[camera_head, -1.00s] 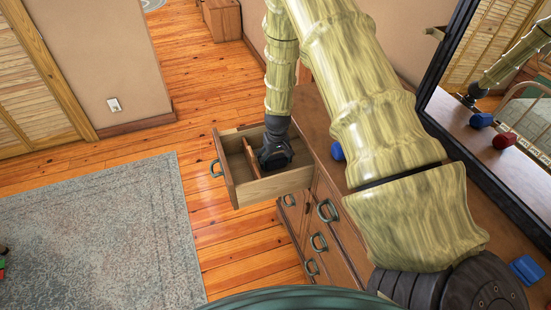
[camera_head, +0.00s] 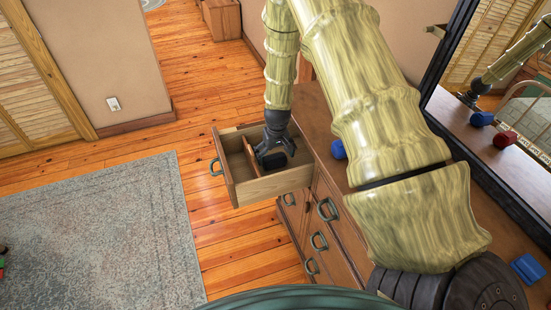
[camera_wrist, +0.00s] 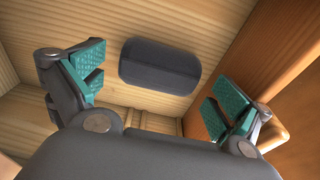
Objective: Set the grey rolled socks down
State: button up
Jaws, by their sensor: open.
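The grey rolled socks (camera_wrist: 160,67) lie on the wooden floor of the open drawer (camera_head: 267,187), between my spread fingers in the wrist view and apart from both. In the head view the socks also seem to show as a dark shape (camera_head: 271,160) under my gripper. My gripper (camera_wrist: 157,95) is open, with its green finger pads on either side of the socks. In the head view my gripper (camera_head: 274,150) is inside the drawer, in the compartment on the dresser side of the wooden divider (camera_head: 250,158).
The drawer juts left from the dresser (camera_head: 345,235). A mirror (camera_head: 490,110) stands behind. A grey rug (camera_head: 100,235) lies on the floor at left.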

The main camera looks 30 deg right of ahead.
aim_at(275, 159)
jog(key=shift+s+r+b, duration=0.2)
jog(key=shift+r+b, duration=0.1)
jog(key=shift+r, duration=1.2)
jog(key=shift+s+r+b, duration=0.2)
jog(key=shift+r+b, duration=0.1)
jog(key=shift+r, duration=1.15)
jog(key=shift+a, duration=0.1)
